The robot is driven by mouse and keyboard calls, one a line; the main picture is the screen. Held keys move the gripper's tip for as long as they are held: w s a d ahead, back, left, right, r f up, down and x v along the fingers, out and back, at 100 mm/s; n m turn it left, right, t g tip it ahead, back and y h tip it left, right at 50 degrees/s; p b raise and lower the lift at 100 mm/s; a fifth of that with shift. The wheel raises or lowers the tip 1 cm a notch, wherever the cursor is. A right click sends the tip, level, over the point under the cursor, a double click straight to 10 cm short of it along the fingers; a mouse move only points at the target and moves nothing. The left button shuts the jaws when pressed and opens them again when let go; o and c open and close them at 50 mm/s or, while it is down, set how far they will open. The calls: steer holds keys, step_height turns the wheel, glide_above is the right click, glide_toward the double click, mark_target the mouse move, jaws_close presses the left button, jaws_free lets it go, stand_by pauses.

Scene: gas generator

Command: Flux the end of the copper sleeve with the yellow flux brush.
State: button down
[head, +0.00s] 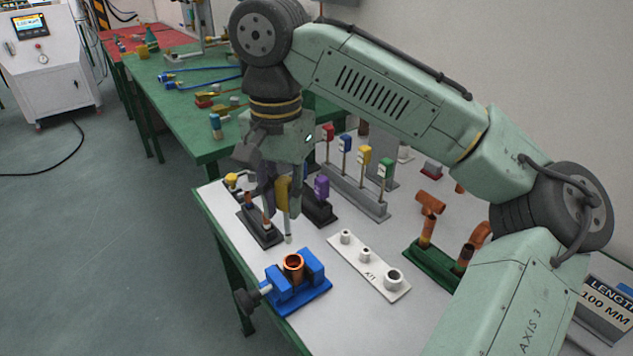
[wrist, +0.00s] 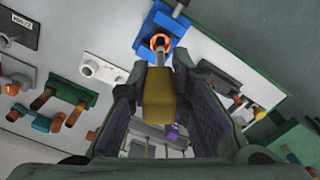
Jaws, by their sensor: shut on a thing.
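My gripper (head: 280,190) is shut on the yellow flux brush (head: 282,194), gripping its yellow handle. The brush points down, with its pale tip just above and slightly left of the copper sleeve (head: 293,268) in the head view; a small gap shows there. The sleeve stands upright, open end up, in the blue vise (head: 312,286). In the wrist view the brush handle (wrist: 158,98) lies between the finger pads of my gripper (wrist: 160,64). The brush's thin end reaches toward the copper sleeve (wrist: 160,42), overlapping its lower rim; contact cannot be told.
A white plate with pale fittings (head: 346,255) lies right of the vise. A green stand with copper pipes (head: 424,257) is further right. A grey rack of coloured-handled brushes (head: 355,193) and a dark holder (head: 258,228) stand behind. A green bench (head: 170,107) lies beyond.

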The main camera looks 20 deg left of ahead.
mark_target(288, 234)
steer(key=shift+w+d, duration=0.2)
steer(key=shift+w, duration=0.05)
steer(key=shift+s+a+r+p, duration=0.1)
steer(key=shift+s+p, duration=0.1)
steer(key=shift+p, duration=0.2)
step_height(288, 234, down, 5)
steer(key=b, duration=0.3)
steer(key=shift+f, duration=0.35)
steer(key=shift+r+p, duration=0.1)
steer(key=shift+p, duration=0.55)
stand_by(0.6)
stand_by(0.4)
